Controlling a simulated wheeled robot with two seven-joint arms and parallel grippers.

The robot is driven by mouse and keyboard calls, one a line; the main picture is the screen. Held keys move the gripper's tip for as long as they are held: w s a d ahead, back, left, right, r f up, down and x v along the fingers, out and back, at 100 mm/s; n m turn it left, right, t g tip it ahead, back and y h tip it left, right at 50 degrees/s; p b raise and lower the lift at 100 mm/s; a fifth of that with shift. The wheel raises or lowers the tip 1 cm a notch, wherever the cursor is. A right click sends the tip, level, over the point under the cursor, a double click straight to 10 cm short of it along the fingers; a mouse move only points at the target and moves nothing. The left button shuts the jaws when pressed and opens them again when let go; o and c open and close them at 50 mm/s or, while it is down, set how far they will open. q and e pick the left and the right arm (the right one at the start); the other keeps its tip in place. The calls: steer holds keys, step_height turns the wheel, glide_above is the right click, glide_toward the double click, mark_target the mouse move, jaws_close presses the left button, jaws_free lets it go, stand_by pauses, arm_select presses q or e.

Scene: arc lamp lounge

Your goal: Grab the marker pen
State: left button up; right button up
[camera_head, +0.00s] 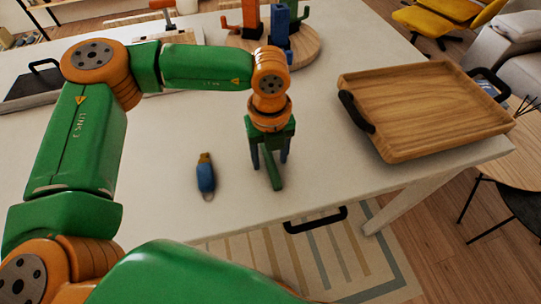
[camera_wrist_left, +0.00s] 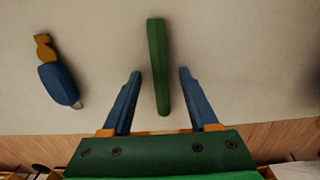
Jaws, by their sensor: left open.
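A green marker pen (camera_head: 275,175) lies on the white table, right under my left gripper (camera_head: 270,160). The left gripper points down at it with its blue fingers apart. In the left wrist view the pen (camera_wrist_left: 157,50) runs lengthwise between the two open fingers of the gripper (camera_wrist_left: 160,72), its far end reaching past the fingertips. Neither finger appears to touch the pen. Whether the fingertips are level with the pen or a little above it I cannot tell. My right gripper is not in view.
A small blue object with a tan end (camera_head: 206,177) lies left of the gripper, also in the left wrist view (camera_wrist_left: 58,82). A wooden tray (camera_head: 425,105) with black handles stands right. A round wooden board (camera_head: 307,52) with upright coloured pieces is behind. A black handle (camera_head: 316,220) juts from the front edge.

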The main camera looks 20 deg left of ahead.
arm_select(q)
steer(key=shift+w+f, duration=0.1)
steer(key=shift+w, duration=0.05)
jaws_close()
